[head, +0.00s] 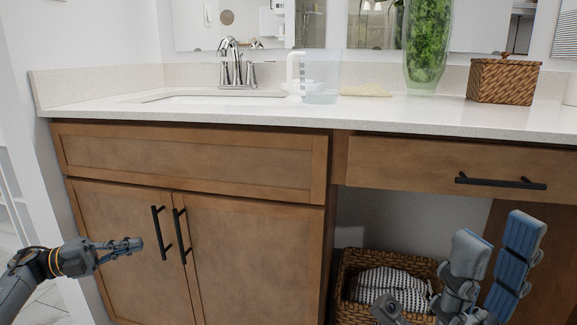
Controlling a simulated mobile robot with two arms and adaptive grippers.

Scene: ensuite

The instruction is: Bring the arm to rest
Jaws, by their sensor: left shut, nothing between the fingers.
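My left gripper (128,246) comes in from the left, in front of the wooden cabinet doors (230,245). Its fingers are together, with nothing seen between them. It points right, a little short of the black door handles (160,232) in the picture. My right gripper (498,232) is at the lower right. Its two blue-grey pads point up and stand apart, with nothing seen between them. It appears in front of the open space under the counter and the drawer cabinet.
The white counter (300,112) carries a faucet (237,70), a clear measuring jug (320,80), a green-filled glass vase (424,50) and a lidded wicker box (503,82). A wicker basket (350,268) with patterned cloth stands below. A black drawer handle (500,181) sticks out above my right gripper.

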